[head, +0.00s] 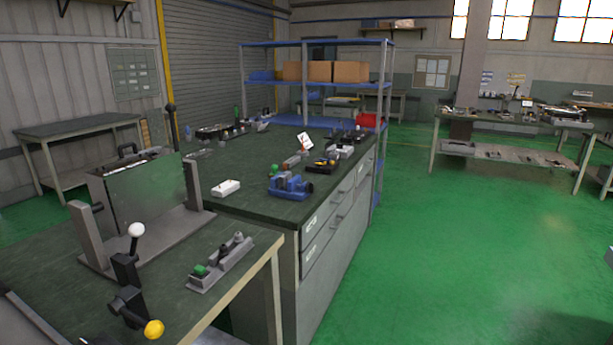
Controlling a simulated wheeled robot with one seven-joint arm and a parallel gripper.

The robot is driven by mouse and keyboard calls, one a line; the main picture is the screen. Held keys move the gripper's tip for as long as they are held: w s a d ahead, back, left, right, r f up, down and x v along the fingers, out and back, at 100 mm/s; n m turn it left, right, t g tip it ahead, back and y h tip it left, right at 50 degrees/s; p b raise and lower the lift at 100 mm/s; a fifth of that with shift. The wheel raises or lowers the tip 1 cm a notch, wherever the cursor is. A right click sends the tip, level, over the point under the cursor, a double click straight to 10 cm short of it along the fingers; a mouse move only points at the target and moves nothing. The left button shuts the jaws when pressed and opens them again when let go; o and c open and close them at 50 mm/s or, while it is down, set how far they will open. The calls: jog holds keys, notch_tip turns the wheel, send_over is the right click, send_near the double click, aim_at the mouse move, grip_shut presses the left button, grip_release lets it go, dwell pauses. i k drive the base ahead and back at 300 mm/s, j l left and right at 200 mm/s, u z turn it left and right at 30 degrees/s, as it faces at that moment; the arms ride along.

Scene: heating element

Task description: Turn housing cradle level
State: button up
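The housing cradle stands on the near left workbench. It has two grey uprights, a left one (88,236) and a right one (193,186), on a grey base. Between them hangs a flat, box-like housing (150,190) with a smooth, greenish reflecting face and a dark handle on top. Its broad face stands steep, close to upright, rather than lying flat. A black lever with a white ball knob (136,230) stands in front of the cradle. A yellow knob (154,329) sits lower on the same black mechanism. Whether these join the cradle is unclear. My gripper is not in view.
A grey fixture with a green knob (214,264) lies right of the cradle. Open green floor (450,250) lies to the right.

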aim_at(143, 186)
jog(key=u, duration=0.45)
jog(key=i+u, duration=0.35)
jog(key=i+l+u, duration=0.15)
jog(key=i+u, duration=0.2)
jog(key=i, duration=0.2)
jog(key=i+l, duration=0.15)
jog(key=i, duration=0.3)
jog(key=i+l, duration=0.2)
jog(key=i, duration=0.25)
jog(key=i+l+u, duration=0.1)
jog(key=i, duration=0.35)
